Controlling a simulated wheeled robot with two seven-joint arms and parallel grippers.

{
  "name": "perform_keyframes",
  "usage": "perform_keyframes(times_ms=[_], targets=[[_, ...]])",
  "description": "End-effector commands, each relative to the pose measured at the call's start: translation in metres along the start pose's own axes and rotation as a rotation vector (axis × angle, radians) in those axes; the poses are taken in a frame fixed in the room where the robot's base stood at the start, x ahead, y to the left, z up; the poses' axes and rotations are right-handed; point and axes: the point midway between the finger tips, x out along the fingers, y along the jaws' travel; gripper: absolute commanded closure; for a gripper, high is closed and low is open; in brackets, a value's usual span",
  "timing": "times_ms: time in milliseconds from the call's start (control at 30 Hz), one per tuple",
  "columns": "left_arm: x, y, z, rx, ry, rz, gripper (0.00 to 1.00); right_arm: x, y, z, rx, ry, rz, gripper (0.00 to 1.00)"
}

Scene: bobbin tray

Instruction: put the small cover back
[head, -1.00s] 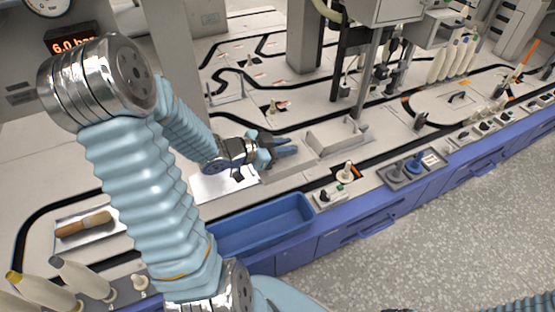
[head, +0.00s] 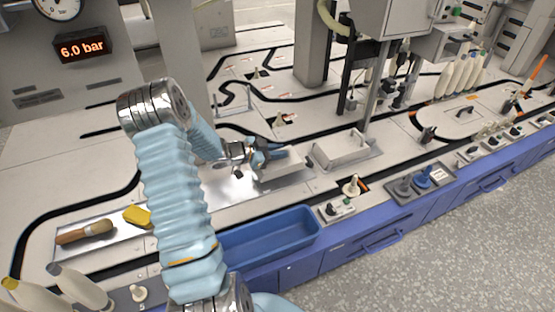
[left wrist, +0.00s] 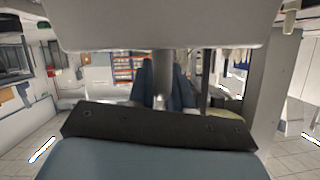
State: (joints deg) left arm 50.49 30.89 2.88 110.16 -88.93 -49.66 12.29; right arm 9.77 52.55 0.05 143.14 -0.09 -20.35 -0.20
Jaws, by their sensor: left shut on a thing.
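My left gripper (head: 262,157) reaches from the left over the pale worktop, its blue fingers shut on the small cover. The small cover (head: 287,166) is a pale grey, box-like piece just right of and below the fingertips. In the left wrist view the fingers (left wrist: 163,85) close on a grey post (left wrist: 163,70), and a broad pale surface (left wrist: 165,25) fills the top. The cover looks low over the worktop; I cannot tell if it touches. What lies under it is hidden. My right gripper is not in view.
A pale box-shaped housing (head: 343,150) stands close right of the cover. A blue bin (head: 268,238) sits at the front edge. A tray (head: 101,239) with a wooden-handled brush (head: 85,232) and yellow item (head: 138,216) lies left. A grey post (head: 312,45) rises behind.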

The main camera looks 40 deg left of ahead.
Motion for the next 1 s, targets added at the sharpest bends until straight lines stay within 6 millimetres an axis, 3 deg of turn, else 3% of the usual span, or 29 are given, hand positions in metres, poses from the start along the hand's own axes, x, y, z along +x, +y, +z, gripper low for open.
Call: perform_keyframes(times_ms=[133,467,500,667,1000], targets=[[0.010,0.006,0.024,-0.003,0.001,0.002,1.00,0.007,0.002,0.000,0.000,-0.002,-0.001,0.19],[0.011,0.007,0.027,0.000,0.001,0.001,1.00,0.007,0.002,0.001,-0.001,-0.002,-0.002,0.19],[0.012,0.007,0.029,-0.001,0.000,0.001,0.80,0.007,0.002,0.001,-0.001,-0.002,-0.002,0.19],[0.011,0.007,0.028,0.000,0.000,0.001,0.56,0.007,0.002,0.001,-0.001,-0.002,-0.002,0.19],[0.008,0.006,0.025,0.000,-0.001,0.000,0.56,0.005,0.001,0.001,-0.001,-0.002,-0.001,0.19]])
